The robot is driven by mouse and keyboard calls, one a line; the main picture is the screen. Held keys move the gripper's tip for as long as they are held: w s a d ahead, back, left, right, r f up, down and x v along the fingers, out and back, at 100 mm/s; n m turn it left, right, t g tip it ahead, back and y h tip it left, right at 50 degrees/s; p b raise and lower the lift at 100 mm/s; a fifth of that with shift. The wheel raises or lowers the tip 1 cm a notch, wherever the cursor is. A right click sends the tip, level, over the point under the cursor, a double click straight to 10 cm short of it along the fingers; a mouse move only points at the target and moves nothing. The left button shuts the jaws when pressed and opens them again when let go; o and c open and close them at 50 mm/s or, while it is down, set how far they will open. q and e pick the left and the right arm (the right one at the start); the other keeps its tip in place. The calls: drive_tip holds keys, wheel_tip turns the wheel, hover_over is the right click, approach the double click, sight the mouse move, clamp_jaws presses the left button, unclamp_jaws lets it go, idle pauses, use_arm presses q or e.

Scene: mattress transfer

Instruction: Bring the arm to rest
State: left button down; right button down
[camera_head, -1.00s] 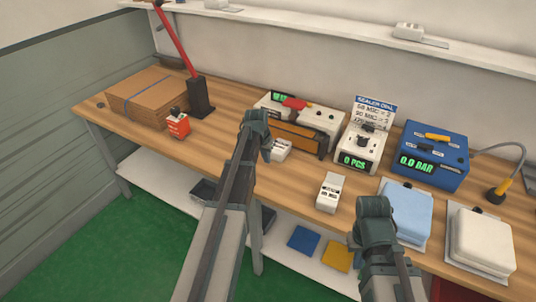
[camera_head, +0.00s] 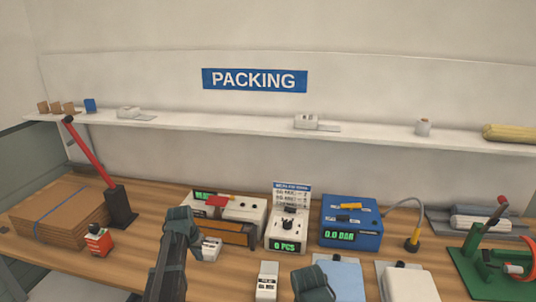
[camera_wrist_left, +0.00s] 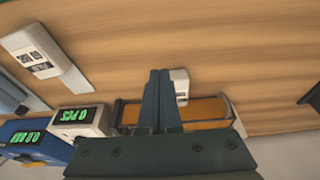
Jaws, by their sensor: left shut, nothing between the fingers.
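My left gripper (camera_head: 181,216) reaches over the wooden bench (camera_head: 270,266), in front of the sealer with the orange-brown front (camera_head: 224,233). In the left wrist view its two fingers (camera_wrist_left: 160,78) lie together, with nothing between them. A small white block (camera_head: 211,249) is just right of the left gripper in the head view. It also shows beside the fingertips in the left wrist view (camera_wrist_left: 180,86), partly hidden. My right gripper (camera_head: 313,281) is at the lower edge of the head view, near a pale blue pad (camera_head: 343,279); its fingers do not show clearly.
A cardboard stack (camera_head: 58,213) and a red lever (camera_head: 90,150) stand at the left. A counter (camera_head: 288,232) and a blue vacuum unit (camera_head: 350,223) stand right of the sealer. A green press (camera_head: 475,272) is far right. A white shelf (camera_head: 220,123) runs above the bench.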

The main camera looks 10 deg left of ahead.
use_arm(q)
drive_tip(key=s+d+m+g+y, duration=0.1)
drive_tip(key=s+d+m+g, duration=0.1)
drive_tip(key=s+d, duration=2.2)
drive_tip(key=shift+d+f+m+g+y, duration=0.35)
drive_tip(key=shift+d+g, duration=0.35)
drive_tip(key=shift+d, duration=0.25)
